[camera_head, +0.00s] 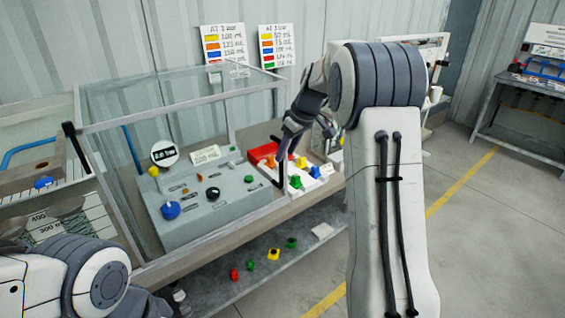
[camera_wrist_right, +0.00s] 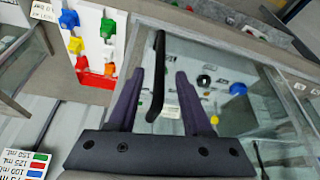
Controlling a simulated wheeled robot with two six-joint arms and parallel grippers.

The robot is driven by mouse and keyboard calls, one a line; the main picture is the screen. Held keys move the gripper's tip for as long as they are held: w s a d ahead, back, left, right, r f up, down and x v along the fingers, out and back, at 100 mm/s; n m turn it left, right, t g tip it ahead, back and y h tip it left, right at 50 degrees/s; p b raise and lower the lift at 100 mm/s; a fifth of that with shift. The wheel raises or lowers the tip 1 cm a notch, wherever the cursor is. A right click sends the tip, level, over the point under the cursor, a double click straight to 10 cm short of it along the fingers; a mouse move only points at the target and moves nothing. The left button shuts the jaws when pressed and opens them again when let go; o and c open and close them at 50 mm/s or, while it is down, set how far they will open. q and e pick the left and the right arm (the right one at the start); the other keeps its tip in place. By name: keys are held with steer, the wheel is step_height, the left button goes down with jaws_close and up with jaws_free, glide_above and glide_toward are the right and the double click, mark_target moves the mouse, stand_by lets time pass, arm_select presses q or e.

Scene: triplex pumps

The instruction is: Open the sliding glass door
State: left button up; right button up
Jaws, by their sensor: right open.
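The sliding glass door (camera_head: 195,165) is a framed clear pane on the front of a glass case, and the grey control panel shows through it. A black bar handle (camera_wrist_right: 156,80) on the door lies between the spread fingers of my right gripper (camera_wrist_right: 160,85) in the right wrist view. In the head view my right gripper (camera_head: 285,145) is at the case's right front end, its fingers partly overlapping the handle. The fingers are open, with gaps to the handle in the wrist view. My left arm shows at lower left, but its gripper is not visible.
Behind the glass stands the grey control panel (camera_head: 205,205) with knobs. A red and white rack (camera_head: 300,178) with coloured pieces is just right of it. Several coloured pieces lie on the lower shelf (camera_head: 240,292). Another black handle (camera_head: 68,130) is at the case's left. The floor at right is clear.

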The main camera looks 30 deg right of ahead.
steer(key=v, duration=0.5)
steer(key=shift+f, duration=0.1)
steer(key=s+a+f+g, duration=0.1)
steer(key=s+a, duration=0.3)
steer(key=a, duration=0.3)
steer(key=s+a+f+n, duration=0.1)
steer(key=s+a, duration=0.3)
steer(key=a, duration=0.3)
steer(key=s+a+f+g, duration=0.1)
steer(key=s+a, duration=0.3)
steer(key=a, duration=0.4)
steer(key=s+a+f, duration=0.2)
steer(key=s, duration=0.5)
steer(key=s+a+f+n+g, duration=0.1)
steer(key=s+f, duration=0.1)
steer(key=s, duration=0.6)
steer(key=s+a+f+g, duration=0.1)
steer(key=s+a+f, duration=0.1)
steer(key=s, duration=0.6)
steer(key=shift+s+a+f+n+h, duration=0.3)
steer(key=shift+a+f+h, duration=0.1)
steer(key=shift+f, duration=0.15)
